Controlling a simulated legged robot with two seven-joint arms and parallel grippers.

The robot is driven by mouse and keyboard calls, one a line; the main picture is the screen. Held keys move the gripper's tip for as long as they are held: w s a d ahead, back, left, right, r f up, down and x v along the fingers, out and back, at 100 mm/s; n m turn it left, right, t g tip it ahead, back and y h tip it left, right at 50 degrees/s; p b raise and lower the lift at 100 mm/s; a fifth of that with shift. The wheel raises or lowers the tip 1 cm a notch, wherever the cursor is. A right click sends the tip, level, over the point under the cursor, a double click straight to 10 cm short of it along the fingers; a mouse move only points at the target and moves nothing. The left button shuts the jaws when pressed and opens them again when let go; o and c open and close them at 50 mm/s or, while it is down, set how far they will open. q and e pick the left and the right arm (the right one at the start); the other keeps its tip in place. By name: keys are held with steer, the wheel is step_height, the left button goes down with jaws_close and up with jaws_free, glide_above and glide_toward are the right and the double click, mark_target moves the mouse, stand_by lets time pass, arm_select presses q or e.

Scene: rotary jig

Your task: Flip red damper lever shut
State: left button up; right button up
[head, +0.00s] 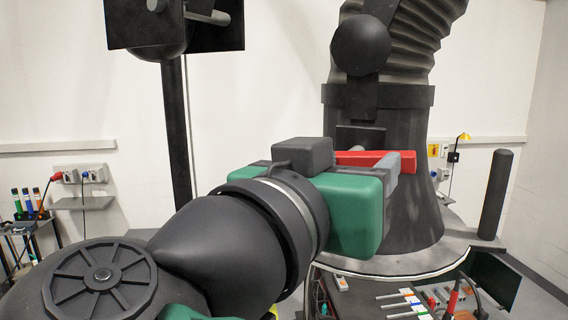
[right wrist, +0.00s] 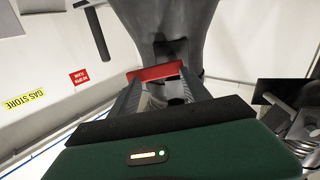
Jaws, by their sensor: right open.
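The red damper lever (head: 370,158) lies roughly level across the front of the dark conical duct (head: 410,205). My right gripper (head: 392,170) reaches up to it from the lower left, and its green body hides part of the lever and the duct. In the right wrist view the red lever (right wrist: 155,72) spans crosswise at the tips of the two fingers of my right gripper (right wrist: 158,80). The fingers are apart; I cannot tell whether they touch the lever. My left gripper is not in view.
A black pole (head: 178,140) rises at the left. Below the table rim are several coloured-handled tools (head: 405,300). A corrugated hose (head: 424,35) tops the duct.

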steer(key=o, duration=0.7)
steer(key=shift+w+a+f, duration=0.15)
steer(key=shift+a, duration=0.05)
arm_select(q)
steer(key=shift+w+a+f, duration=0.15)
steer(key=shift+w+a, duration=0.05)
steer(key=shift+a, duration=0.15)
arm_select(e)
steer(key=shift+o, duration=0.2)
steer(key=shift+w+a, duration=0.15)
steer(key=shift+a, duration=0.1)
steer(key=shift+d, duration=0.2)
steer(key=shift+a, duration=0.1)
